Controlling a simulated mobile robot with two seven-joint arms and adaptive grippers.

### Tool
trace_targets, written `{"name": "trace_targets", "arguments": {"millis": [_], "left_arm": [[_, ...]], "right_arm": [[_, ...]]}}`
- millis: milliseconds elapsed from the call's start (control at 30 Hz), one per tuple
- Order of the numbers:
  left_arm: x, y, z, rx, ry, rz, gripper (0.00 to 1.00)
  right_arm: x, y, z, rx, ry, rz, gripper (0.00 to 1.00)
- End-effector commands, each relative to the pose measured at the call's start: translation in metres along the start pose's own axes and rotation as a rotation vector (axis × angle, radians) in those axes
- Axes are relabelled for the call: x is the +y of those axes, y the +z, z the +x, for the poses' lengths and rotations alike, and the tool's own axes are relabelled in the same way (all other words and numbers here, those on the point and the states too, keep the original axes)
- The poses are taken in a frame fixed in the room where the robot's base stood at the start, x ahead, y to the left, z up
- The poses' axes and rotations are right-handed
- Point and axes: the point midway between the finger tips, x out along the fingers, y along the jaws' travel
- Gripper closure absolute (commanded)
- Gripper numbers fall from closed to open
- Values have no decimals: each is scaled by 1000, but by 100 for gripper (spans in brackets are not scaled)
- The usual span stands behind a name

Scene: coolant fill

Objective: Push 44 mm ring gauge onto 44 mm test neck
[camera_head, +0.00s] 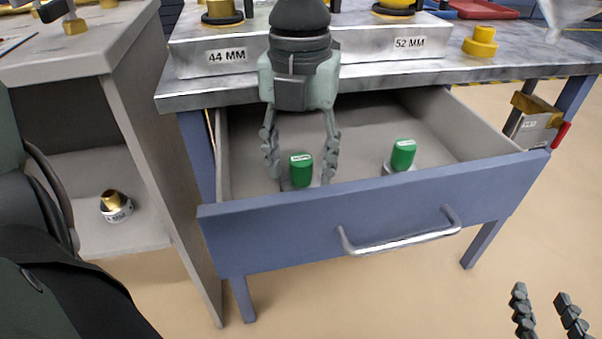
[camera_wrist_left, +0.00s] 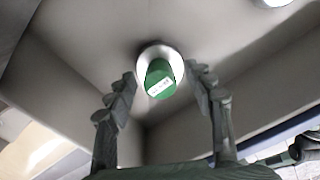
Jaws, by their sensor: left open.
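Two green-handled gauges stand in the open drawer. The left gauge (camera_head: 301,172) is between the spread fingers of my left gripper (camera_head: 301,160), which points down over it. In the left wrist view the same gauge (camera_wrist_left: 160,80) shows a green handle on a pale round base, with gaps to both fingers. The other gauge (camera_head: 403,155) stands to the right. Their label text is too small to read. The block marked 44 MM (camera_head: 190,60) is on the bench at the back left, with a brass-and-black neck (camera_head: 222,12) on it. My right gripper (camera_head: 547,308) is open and empty at the lower right.
The drawer front (camera_head: 300,232) and walls surround the gauges. A block marked 52 MM (camera_head: 435,48) carries another neck (camera_head: 394,9). A yellow fitting (camera_head: 480,42) is on the bench. A brass-topped part (camera_head: 115,206) sits on the left cabinet shelf.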

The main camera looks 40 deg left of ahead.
Motion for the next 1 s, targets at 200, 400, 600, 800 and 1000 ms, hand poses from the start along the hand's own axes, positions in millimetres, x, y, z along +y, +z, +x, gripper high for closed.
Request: {"name": "trace_targets", "arguments": {"millis": [200,400,600,800,1000], "left_arm": [[0,0,0,-1,-1,0,51],[0,0,0,-1,-1,0,75],[0,0,0,-1,-1,0,100],[0,0,-1,-1,-1,0,100],[0,1,-8,-4,-1,0,100]], "right_arm": [[0,-1,0,2,-1,1,60],[0,0,0,1,-1,1,60],[0,0,0,-1,0,0,60],[0,0,0,-1,0,0,60],[0,2,0,-13,1,0,60]]}}
